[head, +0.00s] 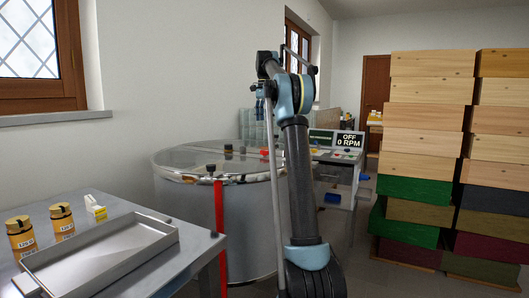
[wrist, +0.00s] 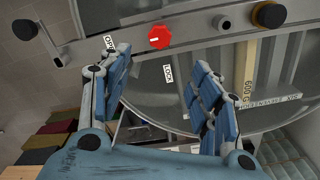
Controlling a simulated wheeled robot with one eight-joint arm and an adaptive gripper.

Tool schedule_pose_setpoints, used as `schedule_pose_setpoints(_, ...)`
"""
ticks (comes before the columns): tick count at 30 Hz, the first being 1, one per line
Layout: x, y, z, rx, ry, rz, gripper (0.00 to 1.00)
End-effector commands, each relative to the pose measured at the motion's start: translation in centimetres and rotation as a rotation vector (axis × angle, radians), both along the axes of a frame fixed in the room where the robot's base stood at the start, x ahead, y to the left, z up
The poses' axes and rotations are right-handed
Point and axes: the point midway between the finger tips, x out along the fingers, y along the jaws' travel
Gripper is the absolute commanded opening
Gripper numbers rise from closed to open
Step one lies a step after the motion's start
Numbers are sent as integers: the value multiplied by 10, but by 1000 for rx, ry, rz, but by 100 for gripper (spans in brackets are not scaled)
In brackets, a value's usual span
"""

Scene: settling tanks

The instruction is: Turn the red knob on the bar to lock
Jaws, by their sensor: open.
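The red knob (wrist: 159,37) is an octagonal knob on the grey bar (wrist: 195,24) across the tank top in the wrist view. A small white mark shows on its face; I cannot tell its exact heading. A partly covered label starting "OPE" (wrist: 109,42) lies to its left, and a "LOCK" label (wrist: 168,74) lies below it. My gripper (wrist: 162,62) is open and empty, its two blue fingers spread on either side below the knob, apart from it. In the head view, a small red piece on the tank's top, likely the knob (head: 265,153), shows beside my arm.
The steel tank (head: 190,205) has a glassy lid. A table with a tray (head: 95,262) and jars stands at left; stacked wooden boxes (head: 425,120) stand at right.

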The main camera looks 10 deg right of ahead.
Motion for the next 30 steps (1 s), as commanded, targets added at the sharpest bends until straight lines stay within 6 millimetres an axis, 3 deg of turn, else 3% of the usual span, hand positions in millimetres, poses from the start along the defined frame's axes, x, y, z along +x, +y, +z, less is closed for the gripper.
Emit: schedule_pose_setpoints(30,-1,0,-148,0,0,1,57)
